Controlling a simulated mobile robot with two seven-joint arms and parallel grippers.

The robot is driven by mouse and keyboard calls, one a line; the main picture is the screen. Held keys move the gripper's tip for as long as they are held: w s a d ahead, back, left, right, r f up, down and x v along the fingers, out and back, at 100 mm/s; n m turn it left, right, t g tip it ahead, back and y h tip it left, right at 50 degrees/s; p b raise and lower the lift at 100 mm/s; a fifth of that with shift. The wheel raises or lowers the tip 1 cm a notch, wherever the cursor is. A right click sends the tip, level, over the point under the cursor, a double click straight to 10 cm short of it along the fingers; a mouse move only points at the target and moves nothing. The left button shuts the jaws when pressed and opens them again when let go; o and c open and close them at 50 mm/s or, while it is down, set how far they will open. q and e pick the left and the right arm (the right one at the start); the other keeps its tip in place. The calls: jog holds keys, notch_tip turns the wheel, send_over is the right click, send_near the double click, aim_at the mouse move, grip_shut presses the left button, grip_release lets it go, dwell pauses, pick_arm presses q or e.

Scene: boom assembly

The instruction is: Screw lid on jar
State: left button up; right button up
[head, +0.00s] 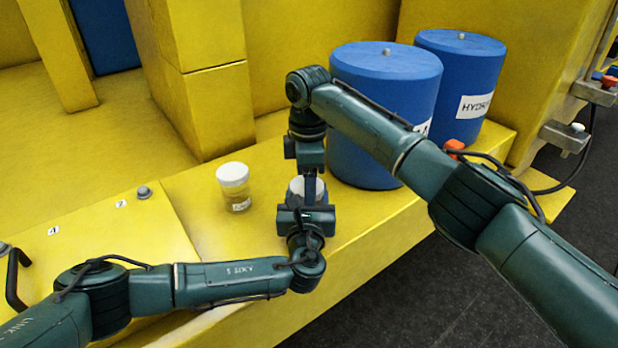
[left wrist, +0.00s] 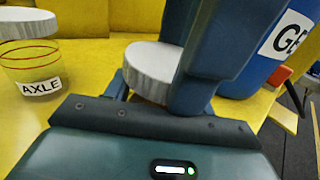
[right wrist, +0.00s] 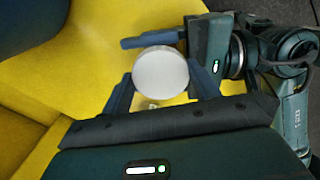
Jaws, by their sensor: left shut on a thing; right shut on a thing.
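A white ribbed lid (right wrist: 160,72) sits between the fingers of my right gripper (head: 309,176), seen from above in the right wrist view. The lid also shows in the left wrist view (left wrist: 152,73). A glass jar (right wrist: 146,103) with yellowish contents shows just under it. My left gripper (head: 305,208) is shut low on the jar, from the near side. My right gripper comes down from above and is shut on the lid. The lid looks level and over the jar. The grippers hide most of the jar, so I cannot tell how far the lid is seated.
A second jar (head: 239,202) labelled AXLE, with a white lid (head: 233,174), stands to the left on the yellow ledge (head: 190,196). Two large blue drums (head: 386,105) (head: 459,75) stand behind and to the right. The ledge drops to a dark floor (head: 420,295) in front.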

jog(key=shift+d+f, duration=0.15)
jog(key=shift+f, duration=0.35)
jog(key=shift+r, duration=0.4)
jog(key=shift+r, duration=0.55)
dwell(0.5)
